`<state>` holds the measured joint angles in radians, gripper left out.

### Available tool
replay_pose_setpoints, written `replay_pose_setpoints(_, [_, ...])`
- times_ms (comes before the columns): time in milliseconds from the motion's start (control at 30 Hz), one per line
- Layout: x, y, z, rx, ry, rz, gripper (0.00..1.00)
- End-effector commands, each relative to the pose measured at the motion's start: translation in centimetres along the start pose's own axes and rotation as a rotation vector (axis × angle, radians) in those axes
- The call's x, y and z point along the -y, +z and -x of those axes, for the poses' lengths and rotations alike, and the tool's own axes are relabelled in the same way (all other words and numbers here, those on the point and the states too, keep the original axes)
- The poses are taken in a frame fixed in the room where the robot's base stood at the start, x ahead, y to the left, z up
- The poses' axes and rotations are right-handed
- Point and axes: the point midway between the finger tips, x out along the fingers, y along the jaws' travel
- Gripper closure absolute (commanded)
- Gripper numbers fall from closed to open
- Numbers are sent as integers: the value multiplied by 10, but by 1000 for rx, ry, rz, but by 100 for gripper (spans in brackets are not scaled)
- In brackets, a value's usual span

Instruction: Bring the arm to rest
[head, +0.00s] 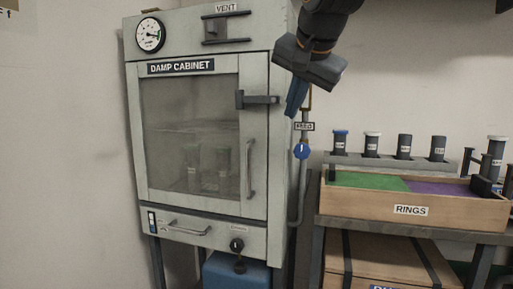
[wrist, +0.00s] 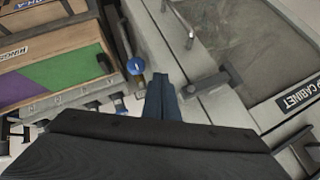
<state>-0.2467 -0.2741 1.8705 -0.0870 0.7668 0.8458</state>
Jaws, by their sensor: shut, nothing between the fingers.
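My gripper (head: 293,107) hangs from the top of the head view, in front of the right edge of the damp cabinet, with its fingers pointing down. Its blue fingers are together and hold nothing. In the wrist view the closed fingers (wrist: 161,97) point toward the cabinet's latch side. The damp cabinet (head: 256,150) has its glazed door (head: 190,130) closed, with a dark latch (head: 258,99) across the door's right edge. Dim containers show behind the glass.
A blue round valve handle (head: 302,152) on a pipe is just right of the cabinet. Further right, a wooden rings tray (head: 365,207) stands on a bench, with a rack of dark capped bottles (head: 404,147) behind it. A blue container (head: 235,272) is under the cabinet.

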Motion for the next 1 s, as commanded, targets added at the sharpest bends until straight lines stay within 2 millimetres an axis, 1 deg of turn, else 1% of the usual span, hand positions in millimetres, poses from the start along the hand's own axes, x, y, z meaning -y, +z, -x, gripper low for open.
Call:
replay_pose_setpoints(33, [-15, 28, -16, 54, 29, 59, 100])
replay_pose_setpoints(67, [-24, 44, -24, 85, 44, 98, 100])
replay_pose_setpoints(100, [-36, 66, -35, 128, 64, 151, 100])
replay_pose_setpoints(167, [-57, 99, -49, 196, 91, 230, 100])
replay_pose_setpoints(200, [-71, 122, -56, 242, 106, 284, 100])
replay_pose_setpoints(267, [-93, 156, -66, 314, 127, 364, 100])
replay_pose_setpoints(300, [-108, 178, -70, 362, 139, 416, 100])
replay_pose_setpoints(367, [-131, 210, -75, 432, 152, 491, 100])
replay_pose_setpoints(400, [-146, 229, -77, 476, 158, 537, 100])
replay_pose_setpoints(467, [-166, 256, -78, 538, 164, 600, 100])
replay_pose_setpoints(500, [-179, 272, -77, 577, 167, 639, 100])
replay_pose_setpoints(600, [-209, 308, -74, 668, 169, 724, 100])
replay_pose_setpoints(767, [-256, 359, -62, 804, 163, 846, 100])
replay_pose_setpoints(800, [-249, 346, -56, 789, 169, 827, 100])
replay_pose_setpoints(1000, [-248, 322, -40, 775, 199, 775, 100])
